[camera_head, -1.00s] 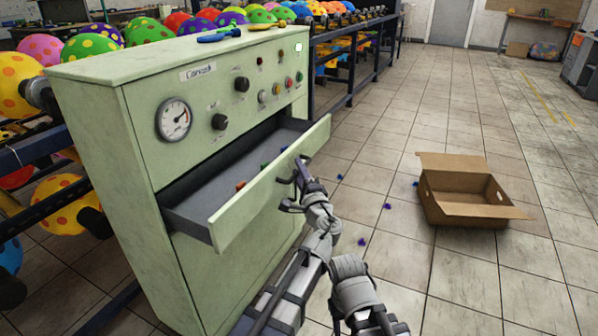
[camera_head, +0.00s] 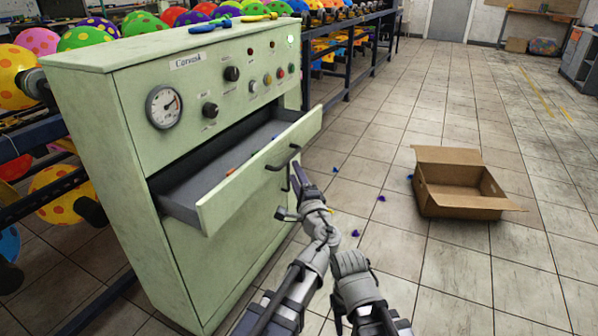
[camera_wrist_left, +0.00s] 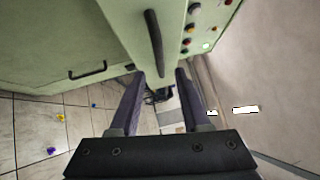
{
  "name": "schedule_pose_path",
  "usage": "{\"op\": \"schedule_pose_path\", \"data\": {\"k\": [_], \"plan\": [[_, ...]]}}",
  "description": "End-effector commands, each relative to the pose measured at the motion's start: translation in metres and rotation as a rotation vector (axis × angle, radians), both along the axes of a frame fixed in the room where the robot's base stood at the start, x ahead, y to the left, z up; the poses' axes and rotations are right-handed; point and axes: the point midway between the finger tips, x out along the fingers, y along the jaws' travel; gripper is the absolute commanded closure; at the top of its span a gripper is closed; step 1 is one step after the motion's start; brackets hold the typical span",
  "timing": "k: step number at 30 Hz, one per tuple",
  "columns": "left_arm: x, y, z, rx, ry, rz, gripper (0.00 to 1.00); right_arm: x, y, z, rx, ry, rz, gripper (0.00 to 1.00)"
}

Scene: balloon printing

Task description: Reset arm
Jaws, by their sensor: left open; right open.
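The green cabinet (camera_head: 205,275) has its upper drawer (camera_head: 262,172) pulled out, with a few small coloured pieces inside. The drawer's black handle (camera_head: 283,158) also shows in the left wrist view (camera_wrist_left: 153,42). My left gripper (camera_head: 293,195) is open and empty, just in front of and below that handle. In the left wrist view its two fingers (camera_wrist_left: 160,97) are spread, with the handle beyond their tips and no grip on it. My right gripper (camera_head: 364,320) is low at the bottom edge, partly cut off, its jaws hard to make out; I see nothing held.
An open cardboard box (camera_head: 460,190) stands on the tiled floor at right. Several small blue bits lie between it and the cabinet. Racks of dotted balls (camera_head: 38,42) stand behind and left. A lower door handle (camera_wrist_left: 88,72) sticks out.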

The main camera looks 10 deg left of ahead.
Motion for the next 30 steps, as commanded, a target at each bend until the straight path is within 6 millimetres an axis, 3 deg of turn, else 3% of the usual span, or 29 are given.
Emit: {"op": "schedule_pose_path", "data": {"k": [10, 14, 17, 23, 27, 30], "plan": [[-0.002, 0.001, -0.001, -0.007, 0.002, 0.004, 0.53, 0.0, 0.0, 0.0, 0.0, 0.0, 0.0, 0.5], [-0.011, 0.014, -0.011, -0.094, 0.026, 0.049, 0.53, 0.0, 0.0, 0.003, 0.0, 0.0, 0.0, 0.5], [-0.025, 0.031, -0.032, -0.233, 0.075, 0.125, 0.53, 0.0, 0.0, 0.007, 0.0, 0.0, 0.0, 0.5], [-0.078, 0.053, -0.103, -0.6, 0.267, 0.343, 0.53, 0.0, 0.0, 0.017, -0.001, 0.001, 0.0, 0.5], [-0.13, 0.041, -0.156, -0.844, 0.465, 0.493, 0.53, 0.0, 0.0, 0.023, -0.002, 0.0, 0.0, 0.5], [-0.165, 0.024, -0.182, -0.978, 0.606, 0.577, 0.53, 0.0, 0.0, 0.027, -0.002, 0.0, 0.0, 0.5]]}}
